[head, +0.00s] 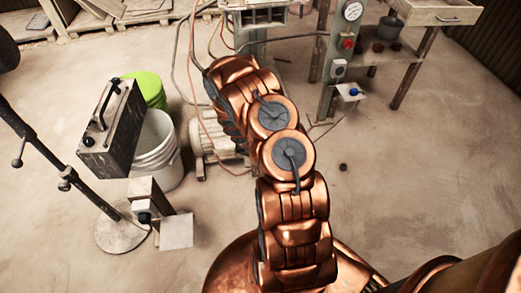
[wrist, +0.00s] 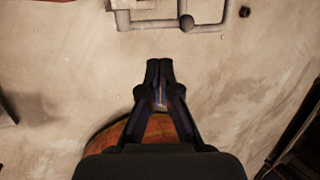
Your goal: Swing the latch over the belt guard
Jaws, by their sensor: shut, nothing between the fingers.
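I cannot make out the latch or the belt guard in either view. In the head view my copper arm covers the middle of the press area, and a guard could be hidden behind it. A grey ribbed motor (head: 213,142) shows on the floor just left of the arm. In the wrist view my gripper (wrist: 160,64) is shut and empty, its dark fingertips together above bare concrete. Grey pipework (wrist: 205,24) crosses the top of that view, ahead of the fingertips and apart from them. The gripper is not visible in the head view.
A white bucket (head: 157,150), a lime green bucket (head: 148,88) and a dark case (head: 112,128) stand at left, by a round-based stand (head: 122,234). A post (head: 331,75) carries a gauge (head: 352,11) and red button (head: 347,43). A table (head: 440,12) is at upper right. Right floor is mostly clear.

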